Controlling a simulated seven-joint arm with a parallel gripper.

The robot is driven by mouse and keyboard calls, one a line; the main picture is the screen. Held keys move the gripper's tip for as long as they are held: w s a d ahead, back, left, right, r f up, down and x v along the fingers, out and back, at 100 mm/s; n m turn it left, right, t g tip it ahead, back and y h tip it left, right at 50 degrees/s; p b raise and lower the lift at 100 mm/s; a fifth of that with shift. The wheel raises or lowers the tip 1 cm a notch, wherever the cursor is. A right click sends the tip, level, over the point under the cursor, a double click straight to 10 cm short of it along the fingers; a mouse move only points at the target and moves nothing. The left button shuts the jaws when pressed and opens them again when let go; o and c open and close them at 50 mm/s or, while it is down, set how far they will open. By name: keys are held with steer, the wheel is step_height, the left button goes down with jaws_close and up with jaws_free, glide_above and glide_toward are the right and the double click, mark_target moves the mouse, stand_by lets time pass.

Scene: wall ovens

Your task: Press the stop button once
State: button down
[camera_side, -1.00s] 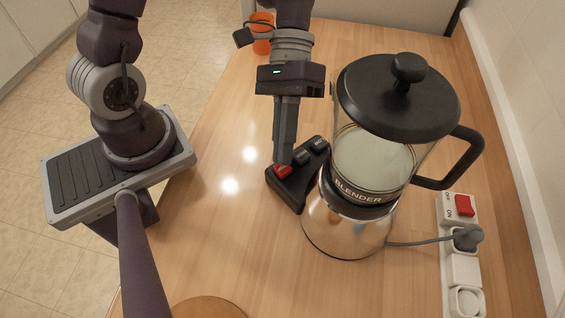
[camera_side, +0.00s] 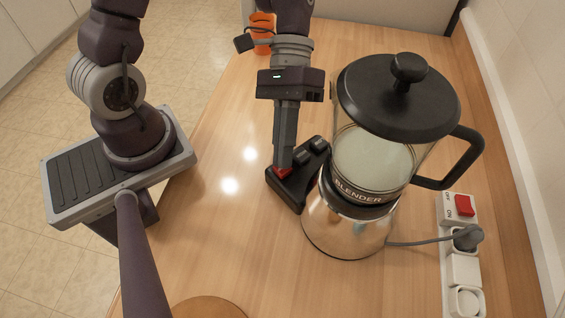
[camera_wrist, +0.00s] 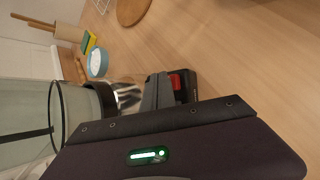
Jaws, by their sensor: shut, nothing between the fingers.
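The blender (camera_side: 372,150) has a black lid and a clear jug, and stands on the wooden counter. Its black control panel (camera_side: 292,192) sticks out to the left and carries a red button (camera_side: 279,173) at its near left end, with dark buttons behind it. My gripper (camera_side: 284,165) is shut, empty and points down, its tips at the red button, covering part of it. They look to be touching, but the exact contact is hidden. In the wrist view the red button (camera_wrist: 176,81) shows right beside the fingertips (camera_wrist: 157,90). No button label is readable.
A white power strip (camera_side: 457,262) with a red switch and the blender's plug lies at the right. An orange cup (camera_side: 262,35) stands at the back. A round wooden board (camera_side: 207,308) lies in front. The counter left of the panel is clear.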

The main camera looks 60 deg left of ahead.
steer(key=shift+f, duration=0.5)
stand_by(0.3)
steer(key=shift+r, duration=0.95)
steer(key=shift+r, duration=0.1)
steer(key=shift+r, duration=2.4)
steer(key=s+a+r+t+y, duration=0.2)
steer(key=a+r+t+y, duration=0.1)
steer(key=a+r+t, duration=0.1)
steer(key=s+a+r+m+t+y, duration=0.1)
steer(key=s+a+r+t+y, duration=0.1)
steer(key=a+r+t+y, duration=0.2)
steer(key=a+r+t, duration=0.1)
steer(key=a+t, duration=0.2)
steer(key=a, duration=0.1)
steer(key=shift+s+r, duration=0.3)
steer(key=shift+s, duration=0.05)
